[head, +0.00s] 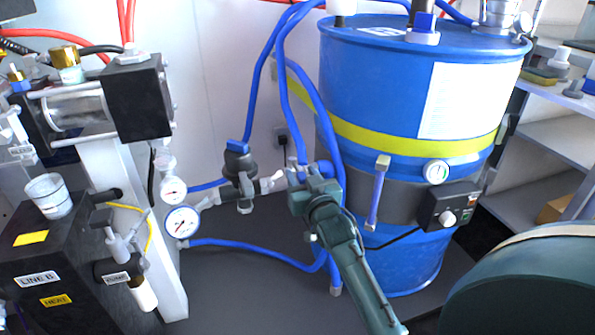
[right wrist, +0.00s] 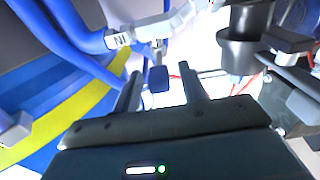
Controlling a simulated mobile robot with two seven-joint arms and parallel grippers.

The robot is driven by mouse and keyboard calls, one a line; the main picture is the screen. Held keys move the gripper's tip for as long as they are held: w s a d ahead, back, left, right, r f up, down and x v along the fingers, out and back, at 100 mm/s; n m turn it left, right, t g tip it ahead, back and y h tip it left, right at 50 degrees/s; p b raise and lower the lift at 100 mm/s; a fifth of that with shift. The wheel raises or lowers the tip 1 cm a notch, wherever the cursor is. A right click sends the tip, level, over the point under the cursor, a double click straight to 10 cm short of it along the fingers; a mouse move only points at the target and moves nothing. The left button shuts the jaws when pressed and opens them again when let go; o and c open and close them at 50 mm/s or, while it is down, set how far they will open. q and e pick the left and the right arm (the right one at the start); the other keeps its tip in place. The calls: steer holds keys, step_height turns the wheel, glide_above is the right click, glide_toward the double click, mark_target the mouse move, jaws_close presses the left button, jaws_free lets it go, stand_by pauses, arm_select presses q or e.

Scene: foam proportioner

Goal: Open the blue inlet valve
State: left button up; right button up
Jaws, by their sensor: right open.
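The blue inlet valve's handle (right wrist: 158,78) is a small dark blue tab in the right wrist view. In the head view my right gripper (head: 302,178) is in front of the drum, at the right end of the pale inlet fitting (head: 272,183), and hides much of the valve. My left gripper is not in view.
A blue drum (head: 400,90) with a yellow band stands behind the gripper. Blue hoses (head: 262,80) run close beside it. A dark grey filter body (head: 240,163) and pressure gauges (head: 182,221) are to the left. A black Line B heater box (head: 60,255) stands farther left.

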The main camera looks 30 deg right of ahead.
steer(key=shift+w, duration=0.15)
steer(key=shift+c, duration=0.4)
jaws_close()
